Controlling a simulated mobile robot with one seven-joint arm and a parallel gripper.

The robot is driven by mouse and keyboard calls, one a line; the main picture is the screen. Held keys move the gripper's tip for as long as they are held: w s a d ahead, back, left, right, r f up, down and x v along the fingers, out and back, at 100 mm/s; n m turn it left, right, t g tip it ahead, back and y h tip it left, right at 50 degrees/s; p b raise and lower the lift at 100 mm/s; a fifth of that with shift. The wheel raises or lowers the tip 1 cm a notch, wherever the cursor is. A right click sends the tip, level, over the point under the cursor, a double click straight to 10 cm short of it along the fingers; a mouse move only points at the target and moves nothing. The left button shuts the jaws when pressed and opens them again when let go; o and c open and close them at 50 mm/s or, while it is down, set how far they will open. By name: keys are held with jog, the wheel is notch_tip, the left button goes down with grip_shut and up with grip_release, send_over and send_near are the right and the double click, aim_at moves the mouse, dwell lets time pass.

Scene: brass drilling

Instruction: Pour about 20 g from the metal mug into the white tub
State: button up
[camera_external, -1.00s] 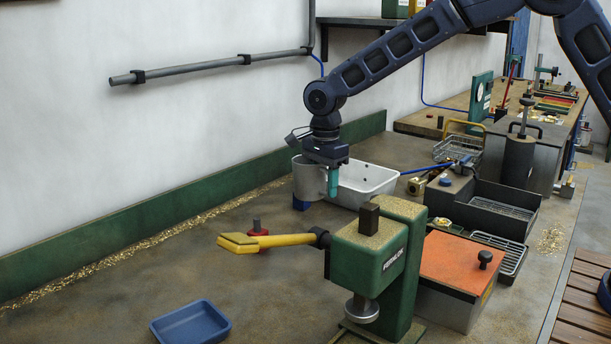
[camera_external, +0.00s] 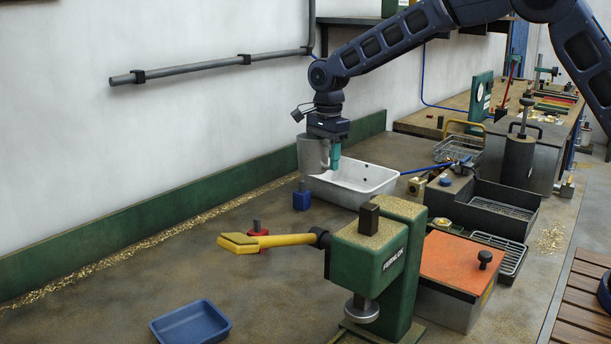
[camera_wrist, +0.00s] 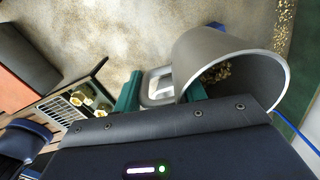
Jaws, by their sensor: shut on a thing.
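The metal mug (camera_external: 311,155) is grey and held up in the air, beside and above the left end of the white tub (camera_external: 357,186). My gripper (camera_external: 334,154) is shut on the mug at its handle side. In the wrist view the mug (camera_wrist: 232,60) shows its open mouth, with brass-coloured chips lying inside. The green fingers of my gripper (camera_wrist: 160,95) sit at its handle. The mug looks close to upright in the external view. The tub stands on the bench with small dark specks on its inner wall; its floor is partly hidden.
A blue block (camera_external: 301,199) with a dark knob stands below the mug. The green drill press (camera_external: 368,262) with its yellow handle (camera_external: 265,241) stands in front. A blue tray (camera_external: 190,324) lies at front left. A blue-handled tool reaches the tub's right end.

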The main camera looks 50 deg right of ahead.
jog(key=w+d+f, duration=0.2)
jog(key=d+f, duration=0.1)
jog(key=d, duration=0.2)
jog(key=shift+w+f, duration=0.15)
jog(key=shift+w, duration=0.1)
jog(key=shift+d, duration=0.15)
jog(key=shift+s+d+t+y, duration=0.15)
jog(key=shift+d+t+y, duration=0.15)
jog(key=shift+d+y, duration=0.7)
jog(key=shift+s+d+t+y, duration=0.25)
jog(key=shift+d+y, duration=0.35)
jog(key=shift+y, duration=0.8)
jog(key=shift+s+d+t+y, duration=0.1)
jog(key=shift+d+t+y, duration=0.25)
jog(key=shift+d+y, duration=0.65)
jog(key=y, duration=0.2)
jog(key=t+y, duration=0.1)
jog(key=y, duration=0.2)
jog(key=f+y, duration=0.1)
jog(key=y, duration=0.1)
jog(key=shift+s+d+t, duration=0.15)
jog(key=shift+d+t, duration=0.15)
jog(key=shift+d, duration=0.1)
jog(key=shift+s+d+f+y, duration=0.15)
jog(key=shift+d+f+y, duration=0.15)
jog(key=shift+d+y, duration=0.4)
